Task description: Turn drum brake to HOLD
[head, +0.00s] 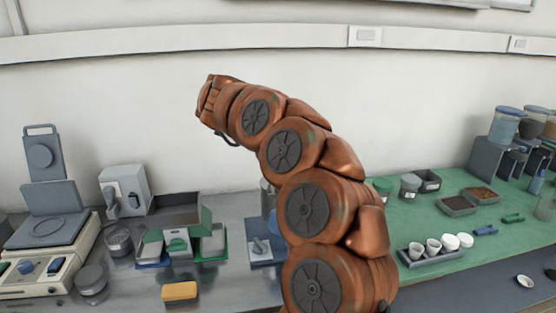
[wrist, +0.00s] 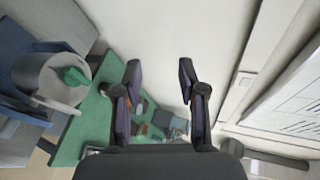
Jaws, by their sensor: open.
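My gripper (wrist: 160,78) is open and empty in the wrist view, its two dark fingers spread apart in front of bare white wall. In the head view my arm arches up over the bench, and its gripper is not visible. No part is clearly readable as the drum brake, and no HOLD mark is legible. A pale round drum-like part with a green piece on it (wrist: 68,80) shows at the left of the wrist view, apart from my fingers. In the head view, a small lever on a blue plate (head: 260,246) stands beside my arm, partly hidden by it.
A grey device with a raised lid (head: 42,190) and a grey box with a handle (head: 126,188) stand at left. A yellow block (head: 180,291) lies in front. A green mat (head: 415,213) at right holds cups (head: 433,246) and trays.

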